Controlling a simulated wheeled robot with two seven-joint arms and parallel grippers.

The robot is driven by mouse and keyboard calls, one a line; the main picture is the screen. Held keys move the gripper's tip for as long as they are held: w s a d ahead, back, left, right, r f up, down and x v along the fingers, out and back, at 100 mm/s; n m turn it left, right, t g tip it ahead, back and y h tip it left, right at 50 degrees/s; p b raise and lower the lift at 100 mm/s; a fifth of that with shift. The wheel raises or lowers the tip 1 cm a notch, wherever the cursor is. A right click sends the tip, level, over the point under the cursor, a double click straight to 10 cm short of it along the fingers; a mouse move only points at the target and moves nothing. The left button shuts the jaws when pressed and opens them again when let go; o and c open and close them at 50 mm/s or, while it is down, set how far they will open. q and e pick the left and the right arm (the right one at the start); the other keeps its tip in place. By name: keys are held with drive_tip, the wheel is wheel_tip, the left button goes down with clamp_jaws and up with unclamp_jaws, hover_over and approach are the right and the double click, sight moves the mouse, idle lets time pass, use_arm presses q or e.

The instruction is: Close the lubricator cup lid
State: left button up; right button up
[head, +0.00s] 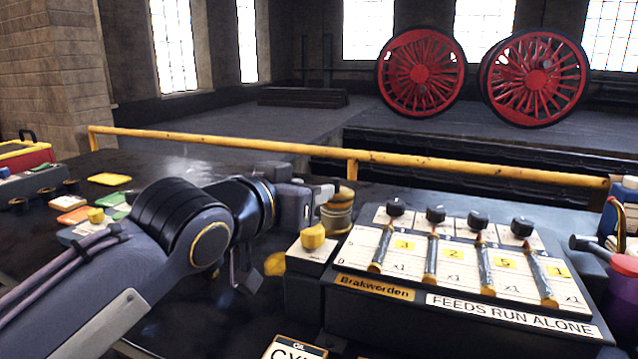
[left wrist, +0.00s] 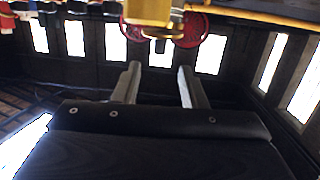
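The lubricator cup (head: 338,215) is a small brass-coloured pot behind the left end of the black lubricator box (head: 375,310). An orange-brown part (head: 345,194) shows at its top; the gripper partly hides it, and I cannot tell how far the lid stands open. My left gripper (head: 326,194) is beside the cup's upper left side in the head view; touching or apart is unclear. In the left wrist view my left gripper (left wrist: 158,68) has its two fingers apart with nothing between them. A yellow-brass body (left wrist: 150,12), apparently the cup, lies beyond the fingertips. My right gripper is not in view.
A yellow knob (head: 313,237) on a white-topped block stands just in front of the cup. The box carries several black-knobbed glass tubes. A yellow rail (head: 250,146) runs behind the bench. Coloured trays (head: 75,215) lie left; a purple container (head: 622,300) stands right.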

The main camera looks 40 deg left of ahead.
use_arm(q)
drive_tip(key=shift+s, duration=0.45)
